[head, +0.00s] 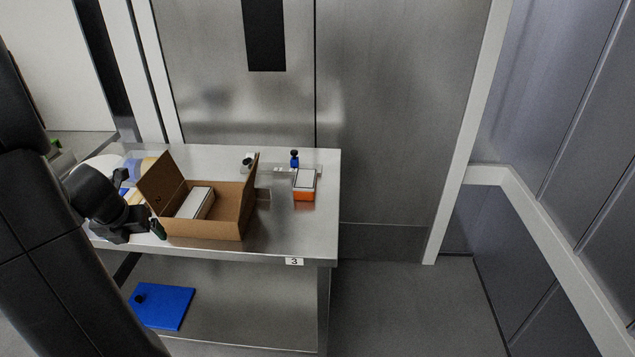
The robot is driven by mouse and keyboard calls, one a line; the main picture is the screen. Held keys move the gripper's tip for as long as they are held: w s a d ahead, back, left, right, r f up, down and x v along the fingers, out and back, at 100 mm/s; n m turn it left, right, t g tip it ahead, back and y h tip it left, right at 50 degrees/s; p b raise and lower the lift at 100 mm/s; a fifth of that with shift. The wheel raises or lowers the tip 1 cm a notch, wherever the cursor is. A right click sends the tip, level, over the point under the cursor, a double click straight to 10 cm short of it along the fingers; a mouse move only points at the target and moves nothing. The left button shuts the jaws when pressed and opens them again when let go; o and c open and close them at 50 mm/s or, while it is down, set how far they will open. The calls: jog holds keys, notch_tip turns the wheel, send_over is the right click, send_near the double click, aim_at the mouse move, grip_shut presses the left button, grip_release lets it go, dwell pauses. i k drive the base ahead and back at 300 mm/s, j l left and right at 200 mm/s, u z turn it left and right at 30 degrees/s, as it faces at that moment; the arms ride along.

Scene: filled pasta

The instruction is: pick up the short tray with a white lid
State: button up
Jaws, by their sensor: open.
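A tray with a white lid and beige sides (196,202) lies inside an open cardboard box (205,230) on the steel table. Another tray, orange with a pale lid (304,181), stands on the table to the right of the box. I cannot tell for sure which of the two is the short one. My gripper (142,216) is at the left, by the box's left front corner. It is open, but its fingers are small and dark here. It is apart from both trays, and nothing shows between its fingers.
The box flaps (160,182) stand up at its left and right. A small blue-topped item (294,158) and a black and white one (248,161) stand behind. A blue board (165,307) lies on the lower shelf. The steel table (290,230) is bare at front right.

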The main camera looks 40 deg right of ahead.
aim_at(304, 184)
jog(key=k+l+z, duration=0.1)
jog(key=l, duration=0.25)
jog(key=k+l, duration=0.1)
jog(key=l, duration=0.3)
jog(key=k+l+z, duration=0.15)
jog(key=l, duration=0.25)
jog(key=i+l+z, duration=0.2)
jog(key=i+l, duration=0.4)
